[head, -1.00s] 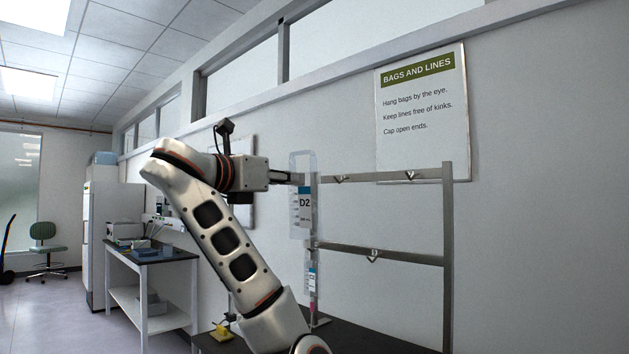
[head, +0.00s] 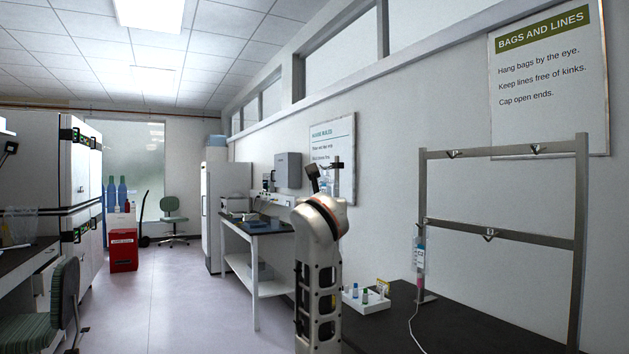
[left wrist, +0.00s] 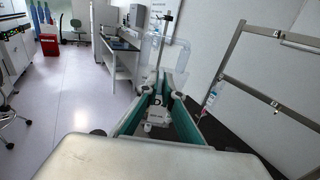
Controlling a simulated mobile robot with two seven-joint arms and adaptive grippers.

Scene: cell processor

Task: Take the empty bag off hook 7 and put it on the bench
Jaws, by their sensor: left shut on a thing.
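My left gripper (left wrist: 162,82) shows in the left wrist view, its teal fingers shut on a clear, empty-looking bag (left wrist: 152,48). The bag stands out past the fingertips, clear of the rack. In the head view my left arm hides the gripper and most or all of the bag. The grey rack (head: 505,152) stands on the black bench (head: 480,335) at right, and its visible hooks on the upper bar are bare. Hook numbers are not readable. My right gripper is not in view.
A small labelled bag (head: 420,256) with a line hangs at the rack's left post. A white tray (head: 368,302) with small capped bottles is on the bench left of it. The front right of the bench looks clear. Farther back is another bench (head: 262,228).

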